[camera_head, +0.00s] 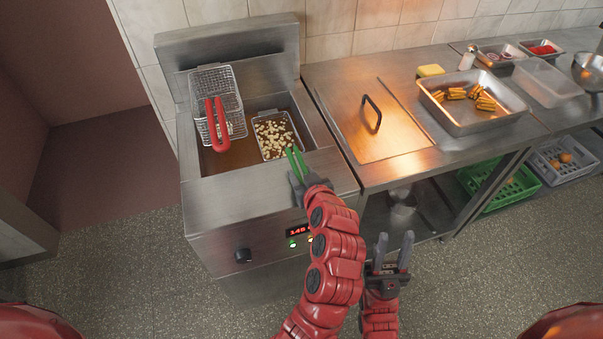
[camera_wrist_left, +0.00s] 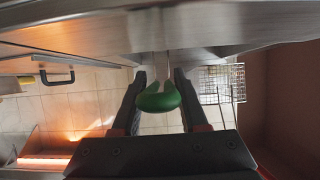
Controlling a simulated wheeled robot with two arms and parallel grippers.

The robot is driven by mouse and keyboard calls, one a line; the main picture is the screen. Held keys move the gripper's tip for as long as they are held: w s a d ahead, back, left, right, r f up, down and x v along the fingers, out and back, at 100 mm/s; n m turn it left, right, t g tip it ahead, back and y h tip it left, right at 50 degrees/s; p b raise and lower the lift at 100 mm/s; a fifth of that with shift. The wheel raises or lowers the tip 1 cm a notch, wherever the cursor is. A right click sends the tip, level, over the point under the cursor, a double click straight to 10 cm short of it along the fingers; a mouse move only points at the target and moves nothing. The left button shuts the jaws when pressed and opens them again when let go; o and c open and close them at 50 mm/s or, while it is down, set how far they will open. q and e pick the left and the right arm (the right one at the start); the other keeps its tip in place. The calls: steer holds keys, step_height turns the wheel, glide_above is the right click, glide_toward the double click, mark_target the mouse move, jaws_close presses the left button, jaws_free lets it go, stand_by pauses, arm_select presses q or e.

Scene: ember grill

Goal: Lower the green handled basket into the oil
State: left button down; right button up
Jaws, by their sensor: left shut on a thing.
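The green handled basket (camera_head: 276,136) sits in the right side of the fryer's oil well and holds many pale diced pieces. Its rim shows near the level of the well's top; I cannot tell how deep its bottom is. Its green handle (camera_head: 295,161) points toward the front. My left gripper (camera_head: 299,176) is shut on this handle, which also shows between the fingers in the left wrist view (camera_wrist_left: 158,97). The brown oil (camera_head: 225,160) shows in the well's left side. My right gripper (camera_head: 393,252) is open and empty, low in front of the counter.
A red handled basket (camera_head: 216,95) stands over the left side of the well. The fryer's front panel has a lit display (camera_head: 298,231) and a knob (camera_head: 243,256). On the counter to the right are a closed lid with a handle (camera_head: 371,112) and a tray of fried pieces (camera_head: 497,118).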

arm_select(q)
steer(key=shift+f+b, duration=0.3)
steer(key=shift+c, duration=1.8)
jaws_free()
